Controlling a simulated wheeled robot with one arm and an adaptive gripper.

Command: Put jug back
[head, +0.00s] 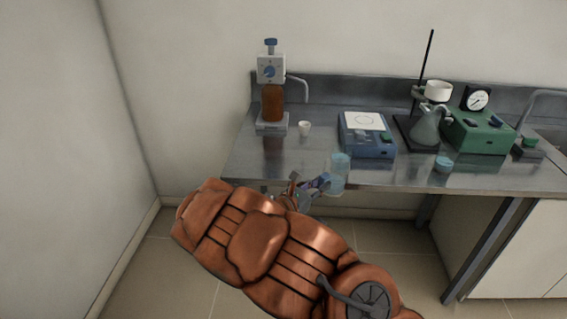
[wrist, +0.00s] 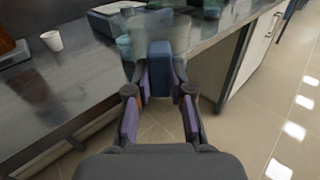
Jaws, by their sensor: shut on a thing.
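The jug (head: 338,172) is a clear, pale blue vessel at the front edge of the steel bench in the head view. It looks upright, partly in front of the edge. In the wrist view the see-through jug (wrist: 140,42) is ahead of the fingers, with its solid blue handle (wrist: 160,64) facing me. My gripper (head: 321,183) is shut on this handle; the dark fingertips are on either side of it in the wrist view (wrist: 160,82). I cannot tell whether the jug's base touches the bench.
The steel bench (head: 290,160) holds a dispenser on an amber bottle (head: 272,103), a white cup (head: 304,128), a blue balance (head: 367,140), a flask with funnel (head: 427,125), a green pump (head: 478,132) and a small blue cup (head: 444,164). Bare bench lies left of the jug.

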